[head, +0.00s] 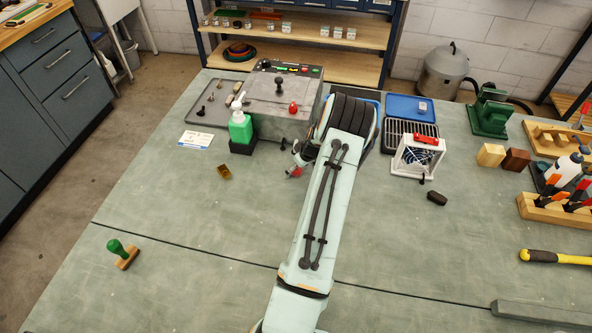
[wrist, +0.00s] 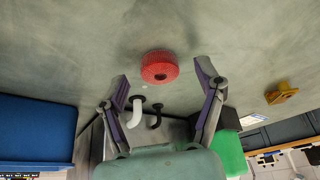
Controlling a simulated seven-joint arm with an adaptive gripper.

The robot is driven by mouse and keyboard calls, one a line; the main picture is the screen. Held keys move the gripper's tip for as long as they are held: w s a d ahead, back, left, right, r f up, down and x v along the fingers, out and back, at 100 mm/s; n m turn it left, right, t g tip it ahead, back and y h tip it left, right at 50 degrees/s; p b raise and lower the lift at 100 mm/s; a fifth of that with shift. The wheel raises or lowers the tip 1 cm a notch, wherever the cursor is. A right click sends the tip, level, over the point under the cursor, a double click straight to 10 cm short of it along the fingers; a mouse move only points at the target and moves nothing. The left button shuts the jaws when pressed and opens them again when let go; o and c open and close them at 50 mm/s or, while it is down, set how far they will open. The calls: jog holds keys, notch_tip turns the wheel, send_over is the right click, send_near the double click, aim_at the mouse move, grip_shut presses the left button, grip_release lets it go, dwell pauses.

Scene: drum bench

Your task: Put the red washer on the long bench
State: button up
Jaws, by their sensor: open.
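The red washer (wrist: 159,64) is a thick ring with a dark hole, seen in the wrist view against the grey-green bench top (wrist: 60,50). Part of it shows red in the head view (head: 295,172), just left of my arm. My gripper (wrist: 161,74) is open, its two purple-padded fingers on either side of the washer's place in the picture. I see no contact, and the gap in depth is hard to judge. In the head view the gripper is mostly hidden by my arm. The long bench (head: 190,270) fills most of that view.
A grey machine (head: 275,98) with a red knob stands behind the gripper. A green pump bottle (head: 240,127) and a brass-coloured piece (head: 224,172) are to its left. The left front bench is mostly clear.

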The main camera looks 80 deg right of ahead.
jog(key=c, duration=0.8)
